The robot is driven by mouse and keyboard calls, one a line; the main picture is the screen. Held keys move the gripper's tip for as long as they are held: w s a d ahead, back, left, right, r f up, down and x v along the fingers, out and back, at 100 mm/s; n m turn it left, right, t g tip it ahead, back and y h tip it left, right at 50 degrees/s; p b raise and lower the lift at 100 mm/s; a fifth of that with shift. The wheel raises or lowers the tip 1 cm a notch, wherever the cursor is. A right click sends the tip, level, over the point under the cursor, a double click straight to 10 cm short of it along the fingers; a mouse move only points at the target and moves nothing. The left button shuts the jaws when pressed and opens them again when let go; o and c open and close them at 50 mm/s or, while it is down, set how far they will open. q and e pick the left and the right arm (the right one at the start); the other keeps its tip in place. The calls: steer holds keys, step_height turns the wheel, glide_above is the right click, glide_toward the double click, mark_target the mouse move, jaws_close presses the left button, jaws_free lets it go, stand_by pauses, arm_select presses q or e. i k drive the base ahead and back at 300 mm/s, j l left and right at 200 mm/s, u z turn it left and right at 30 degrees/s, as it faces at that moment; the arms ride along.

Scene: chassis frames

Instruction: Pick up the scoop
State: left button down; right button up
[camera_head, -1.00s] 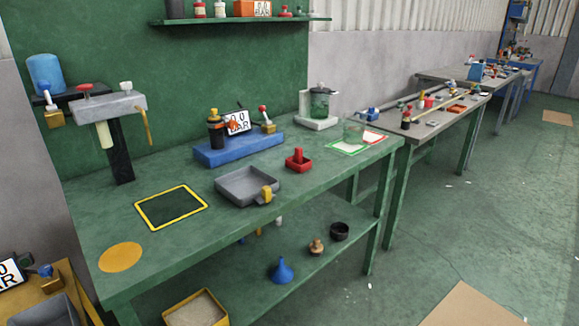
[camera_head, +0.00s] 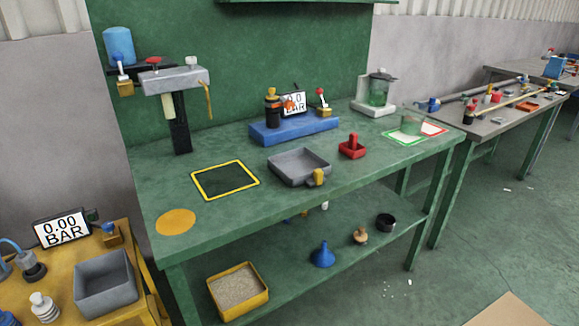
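No thing is plainly recognisable as a scoop. The likeliest is a shallow grey pan (camera_head: 283,169) on the green workbench (camera_head: 230,221), with a yellow handle-like part (camera_head: 318,178) at its front right corner. I cannot tell whether that part is fixed to the pan or is a separate tool. A yellow-rimmed bin (camera_head: 264,298) of grainy material stands on the lower shelf. Neither of my grippers shows.
A yellow-framed dark square (camera_head: 225,180) and an orange disc (camera_head: 176,222) lie left of the pan. A red block with a knob (camera_head: 352,148) and a blue base (camera_head: 294,129) stand near it. A yellow table (camera_head: 95,248) with a grey bin (camera_head: 105,285) is at lower left.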

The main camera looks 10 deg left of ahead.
mark_target(350, 147)
steer(key=i+l+u, duration=0.2)
steer(key=i+l, duration=0.2)
steer(key=l, duration=0.2)
steer(key=i+l+u, duration=0.25)
steer(key=l, duration=0.4)
steer(key=i+l+u, duration=0.1)
steer(key=i+l, duration=0.2)
steer(key=i+l+u, duration=0.1)
steer(key=l, duration=0.35)
steer(key=i+l+u, duration=0.1)
steer(key=l, duration=0.25)
steer(key=i, duration=0.05)
